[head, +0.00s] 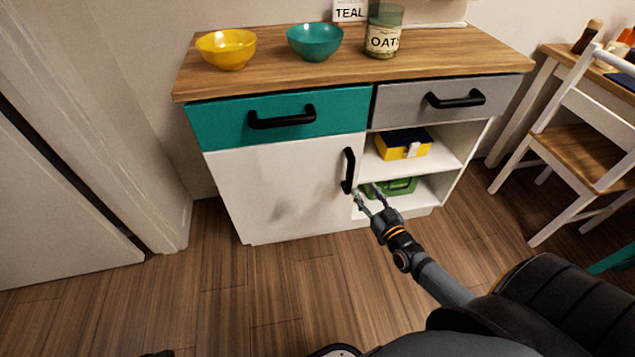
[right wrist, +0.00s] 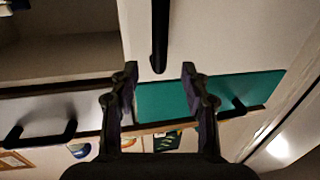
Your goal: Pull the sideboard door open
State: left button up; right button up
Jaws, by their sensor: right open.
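The white sideboard door (head: 270,195) is shut, below the teal drawer on the left of the cabinet. Its upright black handle (head: 348,170) is near the door's right edge. My right gripper (head: 366,189) is open and empty, close to the handle's lower end and slightly to its right in the head view. In the right wrist view, the handle (right wrist: 159,35) comes down from the top, and its end lies between the two spread fingertips of the gripper (right wrist: 160,72). I cannot tell whether a finger touches it. My left gripper is not in view.
A teal drawer (head: 240,120) and grey drawer (head: 420,97) are shut. Open shelves hold a yellow box (head: 400,151) and a green box (head: 402,187). Bowls and a jar stand on the wooden top. A chair (head: 575,150) is at right. The floor before the door is clear.

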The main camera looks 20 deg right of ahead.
aim_at(352, 174)
jog(key=w+b, duration=0.2)
jog(key=w, duration=0.2)
jog(key=w+b, duration=0.2)
jog(key=w, duration=0.3)
jog(key=shift+d+f+b, duration=0.2)
jog(key=shift+b, duration=0.15)
jog(key=shift+w+r, duration=0.2)
jog(key=shift+w, duration=0.5)
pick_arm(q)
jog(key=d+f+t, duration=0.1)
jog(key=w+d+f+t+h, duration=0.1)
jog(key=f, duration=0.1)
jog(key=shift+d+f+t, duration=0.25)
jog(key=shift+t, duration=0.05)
pick_arm(e)
grip_shut()
